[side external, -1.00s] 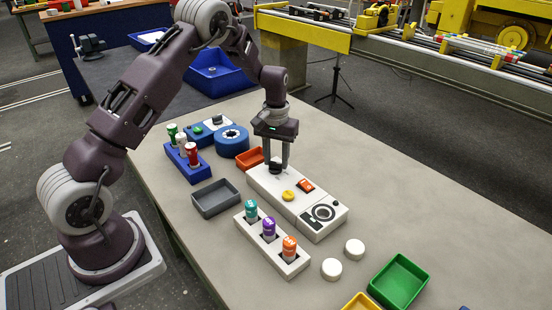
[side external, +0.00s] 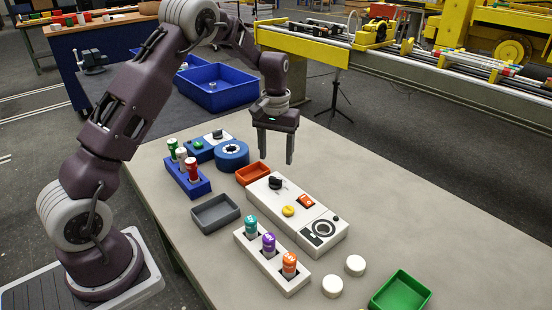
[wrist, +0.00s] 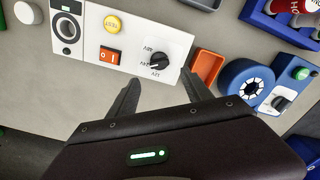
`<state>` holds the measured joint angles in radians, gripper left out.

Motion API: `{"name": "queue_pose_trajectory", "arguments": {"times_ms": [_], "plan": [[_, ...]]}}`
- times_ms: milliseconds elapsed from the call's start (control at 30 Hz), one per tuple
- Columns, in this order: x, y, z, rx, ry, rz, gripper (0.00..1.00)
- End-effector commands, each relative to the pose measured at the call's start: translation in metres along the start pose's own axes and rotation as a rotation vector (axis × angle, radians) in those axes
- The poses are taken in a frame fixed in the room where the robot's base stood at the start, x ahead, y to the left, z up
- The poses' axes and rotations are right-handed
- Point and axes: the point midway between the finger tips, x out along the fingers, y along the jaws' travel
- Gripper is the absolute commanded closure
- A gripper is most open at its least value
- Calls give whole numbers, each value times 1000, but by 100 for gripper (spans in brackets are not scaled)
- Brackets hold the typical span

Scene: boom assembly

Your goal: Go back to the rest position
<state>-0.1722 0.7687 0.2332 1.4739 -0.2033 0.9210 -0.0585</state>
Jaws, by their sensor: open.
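My gripper (side external: 277,155) is open and empty. It hangs above the table, behind the far end of the white control panel (side external: 318,233) and apart from it. The panel carries a black knob (side external: 276,183), a yellow button (side external: 288,211), an orange rocker switch (side external: 306,201) and a round dial. In the wrist view the gripper's two fingers (wrist: 160,92) are spread, with the black knob (wrist: 160,60) beyond and between them. Nothing is between the fingertips.
An orange tray (side external: 253,174), blue round part (side external: 232,153), blue can rack (side external: 189,184) and grey tray (side external: 216,211) lie left of the panel. A white rack (side external: 284,275) holds three cans in front. White discs (side external: 355,265) and a green tray (side external: 400,292) are at right. The table's right side is clear.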

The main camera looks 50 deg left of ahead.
Motion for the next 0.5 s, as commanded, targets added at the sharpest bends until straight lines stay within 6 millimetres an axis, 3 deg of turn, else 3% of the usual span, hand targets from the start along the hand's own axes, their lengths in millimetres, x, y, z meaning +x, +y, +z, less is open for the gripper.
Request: {"name": "queue_pose_trajectory", "arguments": {"times_ms": [167, 267, 400, 500], "plan": [[-10, 2, 4, 7, 9, 8, 42], [-58, 12, 29, 47, 56, 43, 42], [-145, 21, 111, 163, 159, 106, 42], [-183, 16, 180, 262, 240, 135, 42]]}}
